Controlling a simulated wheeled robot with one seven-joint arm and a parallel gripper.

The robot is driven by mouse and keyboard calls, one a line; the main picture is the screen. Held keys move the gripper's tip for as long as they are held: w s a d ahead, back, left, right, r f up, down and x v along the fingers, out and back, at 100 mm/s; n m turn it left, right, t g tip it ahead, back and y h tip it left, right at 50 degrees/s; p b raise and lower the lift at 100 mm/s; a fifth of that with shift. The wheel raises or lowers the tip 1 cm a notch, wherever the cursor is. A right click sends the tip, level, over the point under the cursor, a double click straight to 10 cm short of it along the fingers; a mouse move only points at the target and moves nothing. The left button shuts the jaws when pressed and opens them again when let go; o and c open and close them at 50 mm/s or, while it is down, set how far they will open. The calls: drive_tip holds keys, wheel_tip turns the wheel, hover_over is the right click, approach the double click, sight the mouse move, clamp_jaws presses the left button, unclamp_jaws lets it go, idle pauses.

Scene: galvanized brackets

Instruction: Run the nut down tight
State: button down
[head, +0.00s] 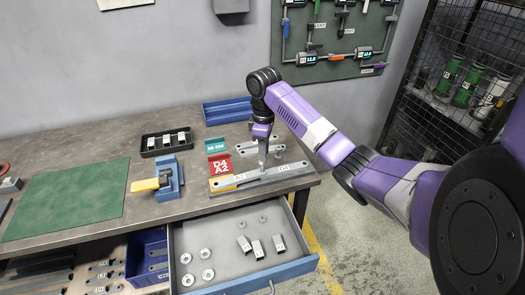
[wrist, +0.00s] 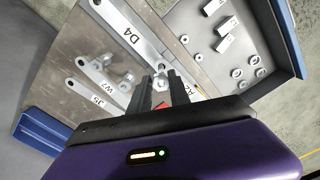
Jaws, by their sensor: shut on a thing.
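A pale galvanized bracket labelled D4 (wrist: 128,36) lies on the bench at the front right, next to a piece labelled A2, whose label (wrist: 164,88) is partly hidden by my fingers. In the head view the joined bars (head: 285,173) lie along the bench edge. My gripper (head: 263,158) points down over them. In the wrist view its dark fingers (wrist: 160,80) are shut on a small light nut (wrist: 159,67) at the overlap of the bars. The fingers hide much of the nut, and I cannot tell how tightly it seats.
An open drawer (head: 292,272) below holds washers and several metal blocks. The green mat (head: 70,197) is clear.

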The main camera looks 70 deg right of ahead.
drive_tip(key=shift+f+b, duration=1.7)
drive_tip(key=shift+f, duration=0.25)
drive_tip(key=shift+r+p, duration=0.1)
drive_tip(key=shift+p, duration=0.25)
drive_tip(key=shift+f+b, duration=0.35)
drive_tip(key=shift+f, duration=0.65)
drive_tip(key=shift+r, duration=0.1)
